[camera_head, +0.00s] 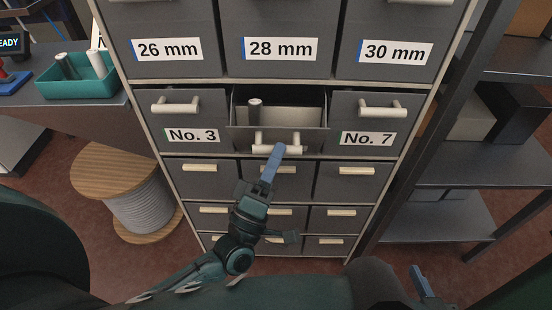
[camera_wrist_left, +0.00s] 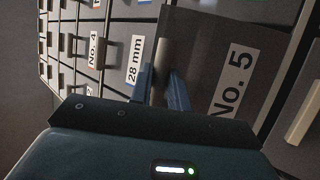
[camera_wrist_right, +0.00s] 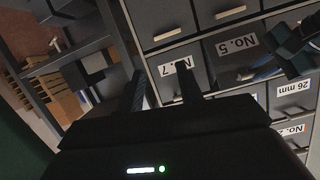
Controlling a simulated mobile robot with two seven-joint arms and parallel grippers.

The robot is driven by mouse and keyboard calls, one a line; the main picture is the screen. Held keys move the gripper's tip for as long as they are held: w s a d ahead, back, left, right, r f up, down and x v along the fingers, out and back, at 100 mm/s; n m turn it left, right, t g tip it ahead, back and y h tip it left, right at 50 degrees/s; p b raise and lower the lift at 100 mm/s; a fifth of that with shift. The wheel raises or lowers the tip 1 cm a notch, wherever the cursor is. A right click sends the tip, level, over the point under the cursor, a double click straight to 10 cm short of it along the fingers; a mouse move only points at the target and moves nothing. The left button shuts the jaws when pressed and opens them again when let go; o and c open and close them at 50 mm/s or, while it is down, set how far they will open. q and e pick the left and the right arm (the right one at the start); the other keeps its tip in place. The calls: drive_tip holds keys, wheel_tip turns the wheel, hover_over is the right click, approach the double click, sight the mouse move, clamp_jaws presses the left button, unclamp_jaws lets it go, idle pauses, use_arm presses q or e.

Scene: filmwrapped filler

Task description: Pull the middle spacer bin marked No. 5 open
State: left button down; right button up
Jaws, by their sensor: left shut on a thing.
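The No. 5 bin (camera_head: 309,113) is the middle one of its row, between the No. 3 and No. 7 bins. It stands partly open, and a dark, light-topped cylinder (camera_head: 254,108) shows inside. Its label hides behind my arm in the head view but reads clearly on the bin front in the left wrist view (camera_wrist_left: 225,45). My left gripper (camera_head: 277,152) is shut on the pale handle (camera_head: 296,149), with its blue fingers (camera_wrist_left: 164,92) around the handle in the left wrist view. My right gripper (camera_wrist_right: 160,88) is open and empty, away from the bins.
The No. 3 bin (camera_head: 178,122) and No. 7 bin (camera_head: 382,122) are shut on either side. A cable spool (camera_head: 143,205) stands on the floor at left. A teal tray (camera_head: 80,82) sits on the bench. Metal shelving (camera_head: 470,175) stands close at right.

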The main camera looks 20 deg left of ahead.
use_arm(q)
drive_tip(key=shift+s+d+f+m+t+h+b, duration=0.1)
drive_tip(key=shift+s+f+m+t+h+b, duration=0.4)
drive_tip(key=shift+b, duration=0.4)
use_arm(e)
drive_tip(key=shift+f+t, duration=0.3)
drive_tip(key=shift+f, duration=0.05)
use_arm(q)
drive_tip(key=shift+w+f, duration=0.1)
drive_tip(key=c, duration=1.3)
unclamp_jaws()
use_arm(e)
drive_tip(key=shift+s, duration=0.1)
drive_tip(key=shift+f, duration=0.1)
